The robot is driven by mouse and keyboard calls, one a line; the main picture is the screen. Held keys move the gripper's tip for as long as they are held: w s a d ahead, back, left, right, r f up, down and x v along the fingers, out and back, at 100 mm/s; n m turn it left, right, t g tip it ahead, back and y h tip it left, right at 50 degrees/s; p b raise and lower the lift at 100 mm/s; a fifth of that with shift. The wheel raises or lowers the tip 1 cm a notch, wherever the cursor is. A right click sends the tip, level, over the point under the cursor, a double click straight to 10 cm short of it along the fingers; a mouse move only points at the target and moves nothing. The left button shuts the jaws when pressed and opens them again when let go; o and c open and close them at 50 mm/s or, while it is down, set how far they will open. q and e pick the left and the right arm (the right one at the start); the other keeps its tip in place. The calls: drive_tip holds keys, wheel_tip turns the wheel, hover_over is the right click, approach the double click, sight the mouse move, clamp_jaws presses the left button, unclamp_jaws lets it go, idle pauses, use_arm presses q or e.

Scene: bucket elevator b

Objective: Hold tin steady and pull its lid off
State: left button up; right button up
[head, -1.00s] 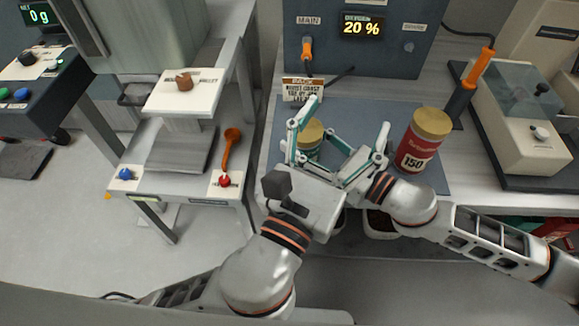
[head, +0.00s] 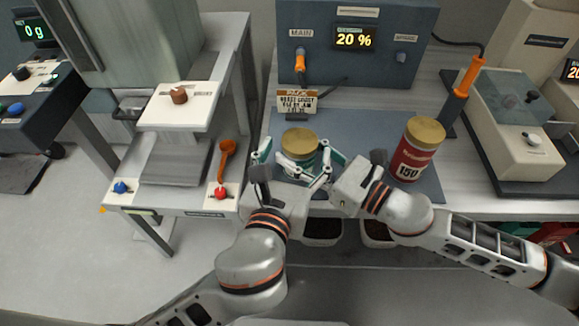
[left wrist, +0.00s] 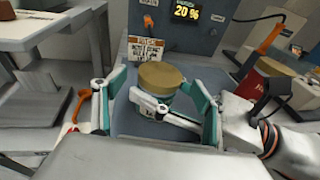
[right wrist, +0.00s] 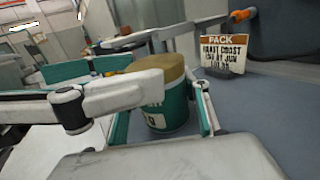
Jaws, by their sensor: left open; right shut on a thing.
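The tin has a green and white body (head: 301,166) and a gold lid (head: 299,141), seated on top; it stands upright on the blue-grey mat. My right gripper (right wrist: 163,122) comes from the right and is shut on the tin's body, below the lid. My left gripper (left wrist: 158,108) is open on the near side, one finger to each side of the tin; whether it touches is unclear. The lid also shows in the left wrist view (left wrist: 160,75).
A red tin marked 150 (head: 415,155) with a gold lid stands to the right on the mat (head: 370,125). A PACK sign (head: 297,102) stands behind the green tin, before the blue console (head: 400,70). A sealer-like machine (head: 515,120) is at the right. An orange scoop (head: 224,155) lies at left.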

sight(299, 140)
use_arm(q)
drive_tip(key=shift+x, duration=2.05)
drive_tip(key=shift+s, duration=0.1)
drive_tip(key=c, duration=1.3)
drive_tip(key=shift+c, duration=0.2)
drive_tip(key=shift+r, duration=0.3)
drive_tip(key=shift+r, duration=0.75)
drive_tip(key=shift+r, duration=0.2)
